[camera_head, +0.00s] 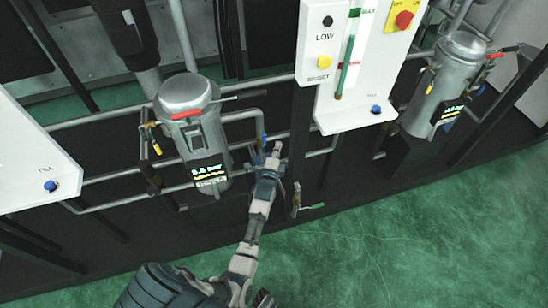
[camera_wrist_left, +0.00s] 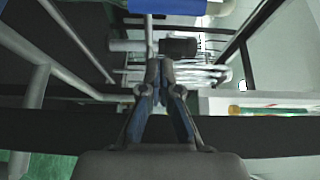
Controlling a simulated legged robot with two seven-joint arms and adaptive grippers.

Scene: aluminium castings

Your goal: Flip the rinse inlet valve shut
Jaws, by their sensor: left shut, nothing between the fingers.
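A valve with a blue handle (camera_head: 263,140) sits on the pipework right of the left silver filter housing. No label naming it as the rinse inlet valve is legible. My left gripper (camera_head: 275,150) is beside this handle, fingers shut and empty; I cannot tell whether it touches. In the left wrist view the shut fingertips (camera_wrist_left: 160,68) point at pipework, with a blue part (camera_wrist_left: 168,6) at the top edge, apart from the fingers in the picture. My right gripper is not in view.
The silver filter housing (camera_head: 188,95) with a red-marked lid and yellow-handled valve stands left of the gripper. A dark upright post (camera_head: 300,130) is close on the right. A white control panel (camera_head: 345,75) hangs above right. Green floor (camera_head: 400,240) is open in front.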

